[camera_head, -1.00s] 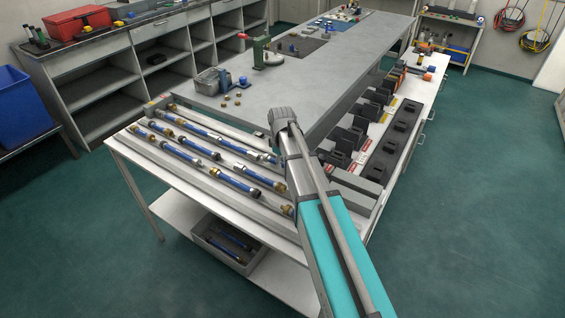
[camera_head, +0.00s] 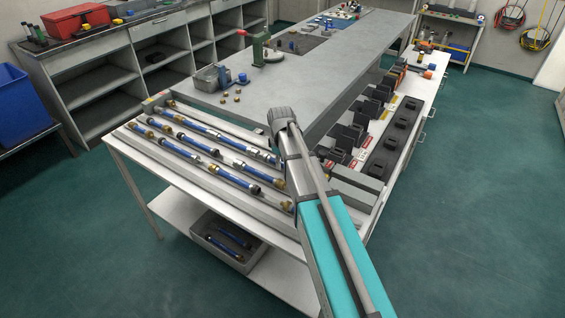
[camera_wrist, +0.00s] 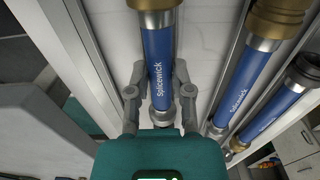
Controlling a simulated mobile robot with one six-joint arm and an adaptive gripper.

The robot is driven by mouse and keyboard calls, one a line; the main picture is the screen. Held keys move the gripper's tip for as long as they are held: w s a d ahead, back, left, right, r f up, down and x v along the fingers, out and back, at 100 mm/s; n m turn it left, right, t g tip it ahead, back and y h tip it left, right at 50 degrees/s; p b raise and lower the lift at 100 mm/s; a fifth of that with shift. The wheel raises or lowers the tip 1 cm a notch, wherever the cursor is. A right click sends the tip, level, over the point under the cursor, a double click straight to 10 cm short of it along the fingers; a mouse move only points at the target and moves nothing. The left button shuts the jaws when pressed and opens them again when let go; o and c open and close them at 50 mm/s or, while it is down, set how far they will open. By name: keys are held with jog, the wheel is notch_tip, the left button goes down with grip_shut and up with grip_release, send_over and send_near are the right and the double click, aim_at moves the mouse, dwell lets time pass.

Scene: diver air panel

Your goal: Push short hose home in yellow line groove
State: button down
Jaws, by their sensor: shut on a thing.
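A short blue hose (camera_wrist: 159,55) with metal end fittings lies between the two fingers of my gripper (camera_wrist: 158,100) in the wrist view. The gripper is shut on it near its lower end. The hose is over or in a pale channel beside a raised rail; its seating depth cannot be told. In the head view my arm hides the gripper and the held hose. The grooved hose rack (camera_head: 215,212) holds several blue hoses in rows.
Two more blue hoses (camera_wrist: 243,88) lie just right of the held one in the wrist view. A grey bench top (camera_head: 330,75) rises behind the rack. Black holders (camera_head: 385,155) stand to its right. A bin with hoses (camera_head: 222,250) sits on the shelf below.

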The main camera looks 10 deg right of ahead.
aim_at(274, 159)
jog(key=shift+w+a, duration=1.05)
jog(key=shift+a, duration=0.05)
dwell(1.1)
jog(key=shift+c, duration=2.2)
grip_release()
